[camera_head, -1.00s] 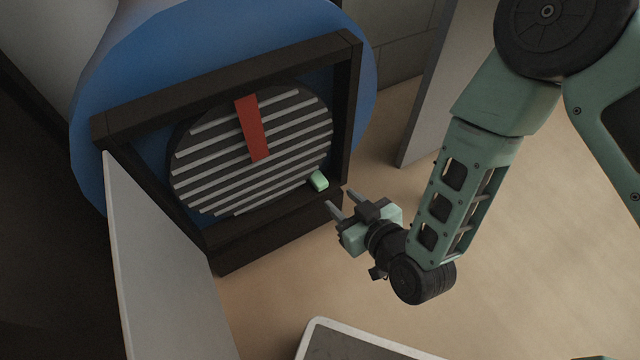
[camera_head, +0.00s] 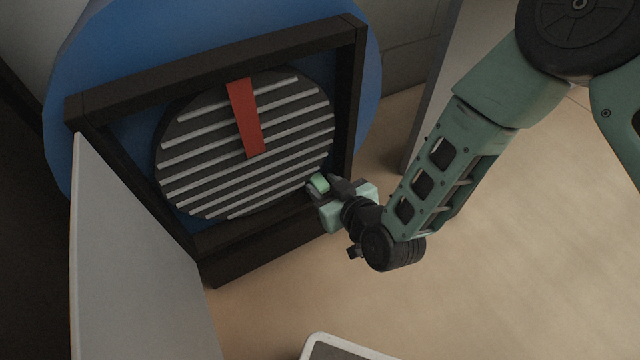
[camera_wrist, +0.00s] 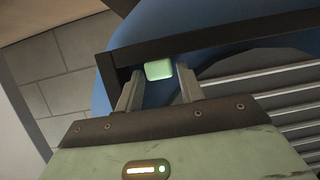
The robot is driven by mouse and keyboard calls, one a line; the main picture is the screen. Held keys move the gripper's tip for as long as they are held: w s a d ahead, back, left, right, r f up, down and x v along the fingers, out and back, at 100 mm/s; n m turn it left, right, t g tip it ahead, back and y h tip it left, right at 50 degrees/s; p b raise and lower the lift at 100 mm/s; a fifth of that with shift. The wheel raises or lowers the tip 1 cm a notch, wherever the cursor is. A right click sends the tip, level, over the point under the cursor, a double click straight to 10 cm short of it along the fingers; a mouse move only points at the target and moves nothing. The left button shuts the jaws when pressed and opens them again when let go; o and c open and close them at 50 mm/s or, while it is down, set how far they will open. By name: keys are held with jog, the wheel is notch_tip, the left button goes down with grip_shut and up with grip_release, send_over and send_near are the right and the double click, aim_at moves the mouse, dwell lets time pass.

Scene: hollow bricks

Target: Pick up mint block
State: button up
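The mint block (camera_head: 319,183) is a small pale green piece at the lower right corner of the dark frame, beside the slatted disc. In the wrist view the mint block (camera_wrist: 159,69) shows between the far ends of my two fingers. My gripper (camera_head: 322,186) has reached the block, with one finger on each side of it in the head view. In the wrist view my gripper (camera_wrist: 158,82) is open, with a wide space between its fingers. I cannot tell whether either finger touches the block.
A dark square frame (camera_head: 225,62) surrounds a round disc with pale slats (camera_head: 205,165) and a red bar (camera_head: 246,118). A blue round body (camera_head: 62,130) is behind it. A grey panel (camera_head: 135,260) stands at the left. Open tan floor (camera_head: 520,260) lies to the right.

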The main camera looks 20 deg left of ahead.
jog(key=c, duration=0.7)
jog(key=shift+r, duration=0.15)
